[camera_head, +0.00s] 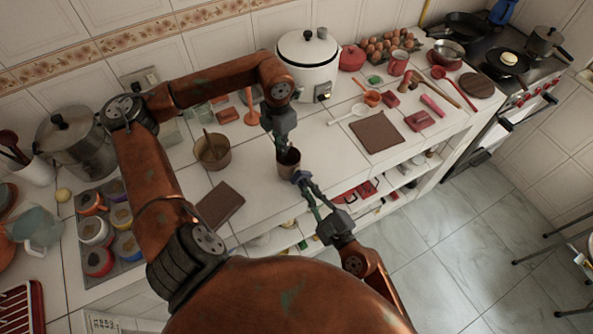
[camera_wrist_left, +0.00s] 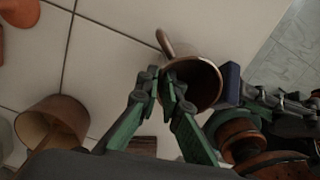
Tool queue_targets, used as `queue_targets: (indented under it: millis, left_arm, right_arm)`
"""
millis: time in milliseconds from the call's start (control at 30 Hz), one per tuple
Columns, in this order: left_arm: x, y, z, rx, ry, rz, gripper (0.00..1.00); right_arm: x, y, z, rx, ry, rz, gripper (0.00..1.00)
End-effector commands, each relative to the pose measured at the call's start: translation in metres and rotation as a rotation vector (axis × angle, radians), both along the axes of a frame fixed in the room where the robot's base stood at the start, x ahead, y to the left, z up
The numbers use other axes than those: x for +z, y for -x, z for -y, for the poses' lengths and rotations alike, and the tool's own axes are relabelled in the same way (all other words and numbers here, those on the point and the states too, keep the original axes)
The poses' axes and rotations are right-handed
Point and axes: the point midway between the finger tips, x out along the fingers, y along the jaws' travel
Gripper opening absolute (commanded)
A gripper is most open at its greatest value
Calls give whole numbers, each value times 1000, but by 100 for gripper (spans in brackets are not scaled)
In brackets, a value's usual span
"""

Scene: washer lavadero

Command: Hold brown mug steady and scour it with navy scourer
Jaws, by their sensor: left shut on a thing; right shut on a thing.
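The brown mug (camera_head: 288,166) stands near the counter's front edge, and it also shows in the left wrist view (camera_wrist_left: 207,92) with its opening towards the camera and its handle (camera_wrist_left: 165,43) pointing up and left. My left gripper (camera_head: 282,145) comes down from above and is shut on the mug's near rim; its fingers show in the left wrist view (camera_wrist_left: 170,88). The navy scourer (camera_wrist_left: 231,80) is beside the mug's right side in the left wrist view, very close to the wall. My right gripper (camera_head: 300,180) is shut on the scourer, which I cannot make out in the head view.
A brown pot (camera_head: 212,151) stands left of the mug. A dark brown board (camera_head: 220,205) lies in front of it, and another board (camera_head: 376,132) lies to the right. A white rice cooker (camera_head: 308,65) stands behind. Open shelves (camera_head: 350,190) are below the counter edge.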

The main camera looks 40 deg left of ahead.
Motion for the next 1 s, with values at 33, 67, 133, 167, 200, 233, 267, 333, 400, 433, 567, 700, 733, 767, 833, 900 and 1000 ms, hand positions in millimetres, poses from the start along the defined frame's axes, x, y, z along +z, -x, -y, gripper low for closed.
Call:
queue_targets:
  millis: [33,67,133,167,200,233,267,333,400,433,567,700,733,767,833,900,1000]
  left_arm:
    - [-1,0,0,0,0,-1,0]
    - [-1,0,0,0,0,-1,0]
    - [-1,0,0,0,0,-1,0]
    - [-1,0,0,0,0,-1,0]
    - [-1,0,0,0,0,-1,0]
    - [-1,0,0,0,0,-1,0]
    - [-1,0,0,0,0,-1,0]
    - [-1,0,0,0,0,-1,0]
    - [-1,0,0,0,0,-1,0]
    - [-1,0,0,0,0,-1,0]
    - [-1,0,0,0,0,-1,0]
    - [-1,0,0,0,0,-1,0]
    - [-1,0,0,0,0,-1,0]
    - [-1,0,0,0,0,-1,0]
    - [-1,0,0,0,0,-1,0]
    - [-1,0,0,0,0,-1,0]
    - [-1,0,0,0,0,-1,0]
  right_arm:
    - [0,0,-1,0,0,0,0]
    - [0,0,-1,0,0,0,0]
    - [0,-1,-2,0,0,0,0]
    - [0,-1,-2,0,0,0,0]
    - [0,-1,-3,0,0,0,0]
    - [0,-1,-3,0,0,0,0]
    - [0,-1,-3,0,0,0,0]
    - [0,-1,-4,0,0,0,0]
    - [0,-1,-5,0,0,0,0]
    - [0,-1,-5,0,0,0,0]
    - [0,-2,-7,0,0,0,0]
    - [0,-2,-8,0,0,-1,0]
    - [0,-2,-9,1,-1,-1,0]
    - [0,-2,-9,1,-1,-1,0]
    - [0,-2,-10,1,-1,-1,0]
    - [0,-2,-11,1,-1,-1,0]
    - [0,-2,-12,1,-1,-1,0]
